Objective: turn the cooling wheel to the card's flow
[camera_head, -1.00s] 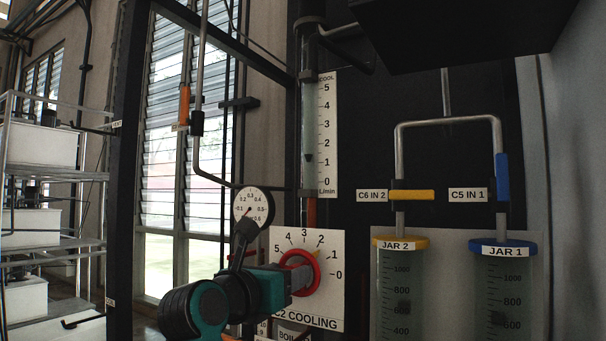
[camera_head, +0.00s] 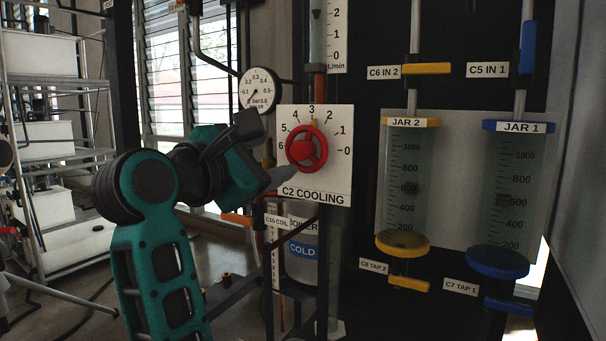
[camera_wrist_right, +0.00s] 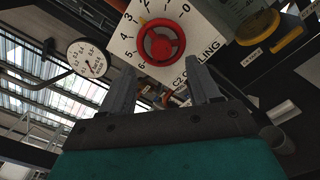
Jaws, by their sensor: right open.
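The red cooling wheel (camera_head: 306,149) sits on the white C2 COOLING plate (camera_head: 340,185), numbered 0 to 6. Its yellow mark points near 3. The wheel also shows in the right wrist view (camera_wrist_right: 160,42). My right gripper (camera_head: 284,180) is at the wheel's lower left in the head view, apart from it. In the wrist view its two fingers (camera_wrist_right: 162,85) are spread and empty, with the wheel beyond the tips. The flow tube (camera_head: 317,40) above has a dark float near 2 on its scale. I see no flow card. My left gripper is not in view.
A round pressure gauge (camera_head: 258,91) stands left of the plate. Jar 2 (camera_head: 408,165) and Jar 1 (camera_head: 510,170) hang to the right, with yellow and blue valves. A COLD-labelled container (camera_head: 302,250) is below the plate. Shelves (camera_head: 60,165) stand far left.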

